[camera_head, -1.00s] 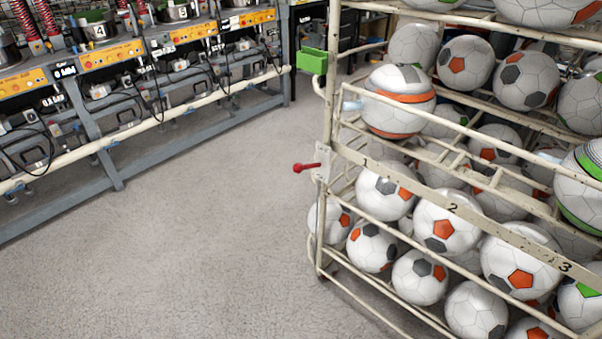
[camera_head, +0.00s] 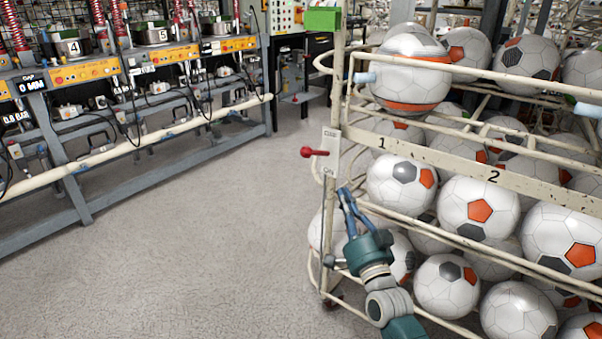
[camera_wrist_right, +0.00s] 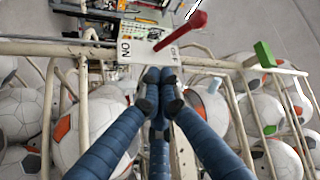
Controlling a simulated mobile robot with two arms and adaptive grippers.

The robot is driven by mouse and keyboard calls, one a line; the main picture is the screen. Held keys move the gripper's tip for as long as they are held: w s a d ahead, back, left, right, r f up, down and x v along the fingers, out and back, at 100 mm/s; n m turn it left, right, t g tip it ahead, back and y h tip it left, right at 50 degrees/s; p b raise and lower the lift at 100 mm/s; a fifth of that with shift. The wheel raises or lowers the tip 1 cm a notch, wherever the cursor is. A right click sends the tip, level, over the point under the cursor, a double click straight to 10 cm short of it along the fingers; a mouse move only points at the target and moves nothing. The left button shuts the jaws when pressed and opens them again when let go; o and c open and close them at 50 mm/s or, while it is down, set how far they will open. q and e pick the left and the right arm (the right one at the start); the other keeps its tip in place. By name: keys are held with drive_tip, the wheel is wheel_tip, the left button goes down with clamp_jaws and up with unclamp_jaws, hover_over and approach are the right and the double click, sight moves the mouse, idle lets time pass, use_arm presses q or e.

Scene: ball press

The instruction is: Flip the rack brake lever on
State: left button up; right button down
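The rack brake lever (camera_head: 312,152) has a red knob and sticks out to the left from a pale plate (camera_head: 331,150) on the rack's front left post. The plate reads OFF at its top and ON at its bottom. In the right wrist view, the red lever (camera_wrist_right: 196,22) rises above and right of my fingertips. My right gripper (camera_head: 345,191) is just below the plate, apart from the knob. Its blue fingers (camera_wrist_right: 159,78) come together at the tips with nothing between them. My left gripper is not in view.
The white rack (camera_head: 440,155) holds several soccer balls on its shelves, close to the right of my arm. A green box (camera_head: 323,20) sits at the rack's upper left. A machine bench (camera_head: 75,180) stands at left. The grey floor (camera_head: 200,240) between is clear.

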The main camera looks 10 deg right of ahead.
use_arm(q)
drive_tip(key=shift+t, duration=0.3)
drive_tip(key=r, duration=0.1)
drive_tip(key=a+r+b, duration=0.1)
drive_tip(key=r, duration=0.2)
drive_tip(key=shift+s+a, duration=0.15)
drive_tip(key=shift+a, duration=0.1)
use_arm(e)
wheel_tip(320, 180, up, 8)
drive_tip(key=s+a+m+t, duration=0.1)
drive_tip(key=t, duration=0.1)
drive_tip(key=shift+s, duration=0.2)
drive_tip(key=shift+a+f, duration=0.1)
wheel_tip(320, 180, up, 5)
drive_tip(key=b, duration=0.2)
hover_over(317, 153)
drive_tip(key=s+d, duration=0.3)
drive_tip(key=s, duration=0.1)
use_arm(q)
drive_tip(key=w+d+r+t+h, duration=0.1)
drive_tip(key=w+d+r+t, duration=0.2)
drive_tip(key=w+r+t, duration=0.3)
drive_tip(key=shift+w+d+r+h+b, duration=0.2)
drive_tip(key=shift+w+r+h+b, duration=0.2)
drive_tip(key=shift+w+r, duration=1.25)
use_arm(e)
drive_tip(key=shift+a+f, duration=0.65)
drive_tip(key=shift+a, duration=0.2)
drive_tip(key=shift+a+f, duration=0.6)
drive_tip(key=shift+a, duration=0.2)
